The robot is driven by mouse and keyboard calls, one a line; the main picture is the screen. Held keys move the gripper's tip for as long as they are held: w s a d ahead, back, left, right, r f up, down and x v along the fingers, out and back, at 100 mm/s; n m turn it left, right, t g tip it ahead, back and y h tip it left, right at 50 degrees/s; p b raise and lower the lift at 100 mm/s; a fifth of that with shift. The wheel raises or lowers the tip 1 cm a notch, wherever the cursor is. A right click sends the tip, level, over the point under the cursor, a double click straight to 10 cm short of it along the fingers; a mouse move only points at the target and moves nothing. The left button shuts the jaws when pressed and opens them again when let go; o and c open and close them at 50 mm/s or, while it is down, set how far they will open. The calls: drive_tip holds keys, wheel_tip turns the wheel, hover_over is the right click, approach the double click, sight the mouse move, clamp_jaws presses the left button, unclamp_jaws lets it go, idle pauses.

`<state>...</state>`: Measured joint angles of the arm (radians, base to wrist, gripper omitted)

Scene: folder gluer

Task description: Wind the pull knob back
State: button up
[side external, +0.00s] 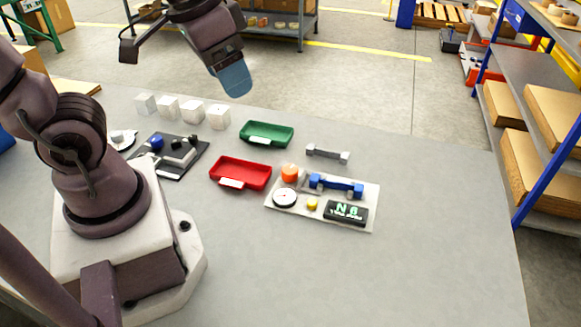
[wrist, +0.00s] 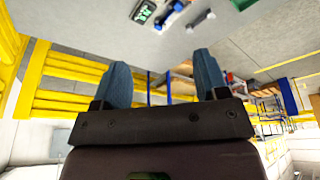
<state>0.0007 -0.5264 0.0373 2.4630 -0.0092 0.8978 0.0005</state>
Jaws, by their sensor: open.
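A light panel (side external: 276,206) lies on the table and carries an orange knob (side external: 289,173), a white dial (side external: 285,197), a small yellow button (side external: 312,205), a blue handle (side external: 336,186) and a dark display (side external: 346,212) with green text. A black device (side external: 187,168) to its left bears a round blue knob (side external: 157,142). I cannot tell which of these is the pull knob. My gripper (side external: 236,84) is raised above the far side of the table, apart from both devices. Its two blue fingers stand apart and empty in the wrist view (wrist: 163,78).
A red tray (side external: 240,174) lies left of the panel, with a green tray (side external: 267,134) behind it. Several white blocks (side external: 192,114) stand at the back left. A grey bar (side external: 327,154) lies behind the panel. The table's right front is clear.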

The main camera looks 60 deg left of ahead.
drive_tip(key=w+a+f+g, duration=0.3)
drive_tip(key=w+f, duration=0.4)
drive_tip(key=f, duration=0.1)
drive_tip(key=m, duration=0.6)
approach(290, 169)
drive_tip(key=shift+g, duration=0.3)
drive_tip(key=f, duration=0.9)
drive_tip(key=shift+w+d+f, duration=0.1)
drive_tip(key=shift+w+f, duration=0.2)
drive_tip(key=c, duration=0.9)
